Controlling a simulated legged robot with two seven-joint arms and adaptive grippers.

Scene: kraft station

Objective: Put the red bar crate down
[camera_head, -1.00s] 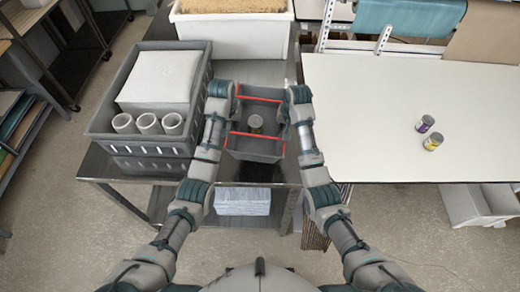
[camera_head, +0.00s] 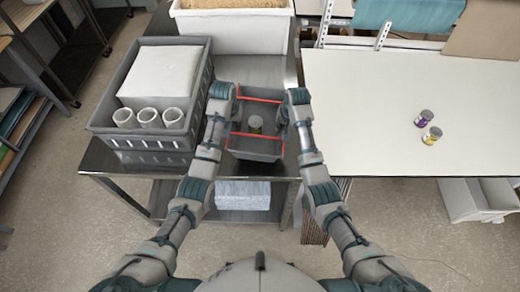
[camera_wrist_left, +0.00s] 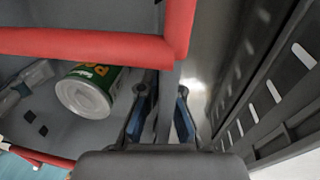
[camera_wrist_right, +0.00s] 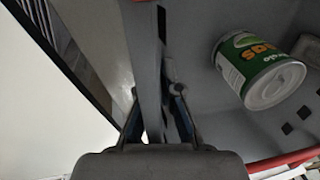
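The red bar crate is a grey open box (camera_head: 255,148) with red bars across its top. It is in the middle of the head view, over the front part of the dark metal table (camera_head: 265,72). I cannot tell whether its base touches the table. My left gripper (camera_wrist_left: 160,105) has its fingers on both sides of one side wall. My right gripper (camera_wrist_right: 155,100) has its fingers on both sides of the opposite wall. Both look shut on the crate. A green can (camera_wrist_right: 262,72) lies inside, also seen in the left wrist view (camera_wrist_left: 88,92).
A grey slotted bin (camera_head: 150,155) with a white box and three white cups stands close left of the crate. A white tub (camera_head: 232,32) is behind. A white table (camera_head: 400,150) with two small cans is at the right. The metal strip behind the crate is clear.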

